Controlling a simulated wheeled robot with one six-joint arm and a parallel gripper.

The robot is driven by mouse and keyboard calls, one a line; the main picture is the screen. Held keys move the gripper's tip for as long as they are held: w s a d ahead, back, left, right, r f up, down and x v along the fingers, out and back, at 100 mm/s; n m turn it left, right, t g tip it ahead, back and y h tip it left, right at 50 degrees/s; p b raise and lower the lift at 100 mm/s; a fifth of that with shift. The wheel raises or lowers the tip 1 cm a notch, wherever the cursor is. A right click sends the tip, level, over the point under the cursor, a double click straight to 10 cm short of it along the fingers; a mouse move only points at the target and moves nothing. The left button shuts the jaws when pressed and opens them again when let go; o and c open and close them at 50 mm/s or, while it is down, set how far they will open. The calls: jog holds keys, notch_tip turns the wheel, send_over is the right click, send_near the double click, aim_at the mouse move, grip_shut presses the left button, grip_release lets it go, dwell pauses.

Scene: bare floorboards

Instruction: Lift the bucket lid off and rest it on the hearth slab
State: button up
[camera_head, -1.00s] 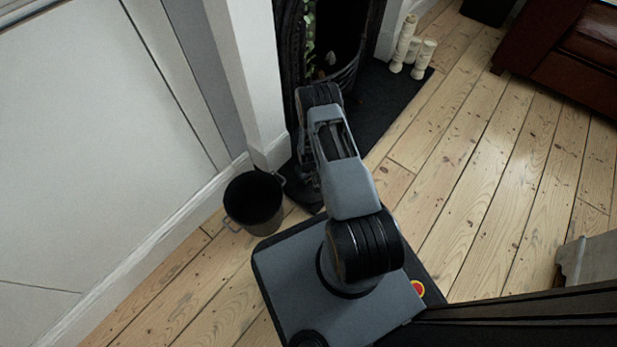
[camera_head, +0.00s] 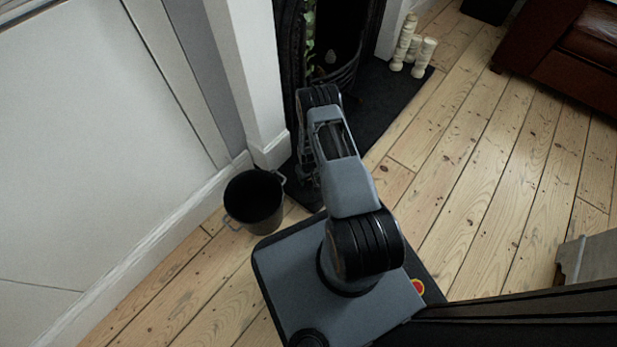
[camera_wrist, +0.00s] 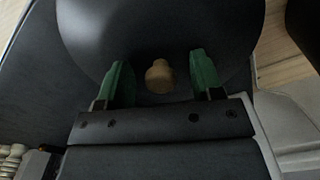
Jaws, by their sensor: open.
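The dark round lid (camera_wrist: 160,25) fills the upper middle of the wrist view, with a pale wooden knob (camera_wrist: 159,77). My gripper (camera_wrist: 160,68) is open, with one green finger on each side of the knob and a visible gap on both sides. The lid is off the bucket (camera_head: 256,210), which stands open on the floorboards left of my arm. The dark hearth slab (camera_head: 385,97) runs along the fireplace; it also shows in the wrist view (camera_wrist: 45,85), beside and beneath the lid. In the head view my arm mostly hides my gripper, and the dark lid barely stands out from the slab.
A white wall and pillar (camera_head: 255,75) rise behind the bucket. A brown leather sofa (camera_head: 570,55) is at the upper right. The floorboards (camera_head: 480,170) to the right are clear.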

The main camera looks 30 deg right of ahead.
notch_tip(320, 180, up, 14)
jog(key=p, duration=0.6)
